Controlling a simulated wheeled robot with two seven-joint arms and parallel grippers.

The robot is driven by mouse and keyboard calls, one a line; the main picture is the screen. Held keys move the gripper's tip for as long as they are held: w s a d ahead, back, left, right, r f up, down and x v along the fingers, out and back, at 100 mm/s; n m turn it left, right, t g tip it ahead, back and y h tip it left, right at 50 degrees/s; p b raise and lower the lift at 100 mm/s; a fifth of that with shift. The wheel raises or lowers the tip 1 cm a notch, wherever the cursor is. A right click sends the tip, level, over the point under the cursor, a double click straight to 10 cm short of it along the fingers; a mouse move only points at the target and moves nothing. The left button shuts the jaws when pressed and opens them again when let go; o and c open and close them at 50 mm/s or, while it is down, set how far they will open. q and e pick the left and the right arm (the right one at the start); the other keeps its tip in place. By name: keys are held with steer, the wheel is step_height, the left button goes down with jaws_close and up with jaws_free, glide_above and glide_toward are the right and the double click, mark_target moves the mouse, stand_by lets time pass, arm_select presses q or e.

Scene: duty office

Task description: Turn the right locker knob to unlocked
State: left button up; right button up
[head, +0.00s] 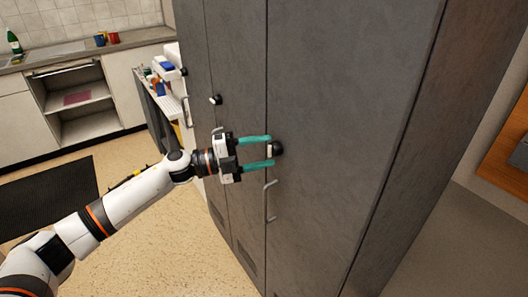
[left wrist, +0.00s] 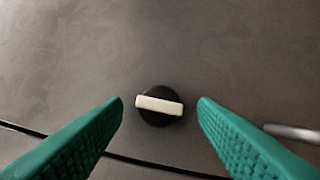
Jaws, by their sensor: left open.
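The right locker (head: 340,110) is a tall grey door in the head view. Its knob (head: 278,148) is round and black with a white bar. In the left wrist view the knob (left wrist: 160,106) sits between the fingers, its bar lying nearly crosswise and slightly tilted down to the right. My left gripper (head: 270,152) is open with teal fingers, close to the knob, one finger above and one below it in the head view. In the left wrist view the fingertips (left wrist: 160,102) have a gap to the knob on both sides. The right gripper does not show.
A metal door handle (head: 269,200) sticks out just below the knob. Another locker knob (head: 215,100) and handle (head: 185,112) are to the left. A counter with a bottle (head: 14,42) and mugs stands at the far left. Open floor (head: 135,225) lies before the lockers.

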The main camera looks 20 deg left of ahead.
arm_select(q)
steer(key=r+b+v, duration=0.1)
steer(key=b+v, duration=0.1)
steer(key=v, duration=0.9)
steer(key=shift+f+b, duration=0.35)
steer(key=shift+f, duration=0.1)
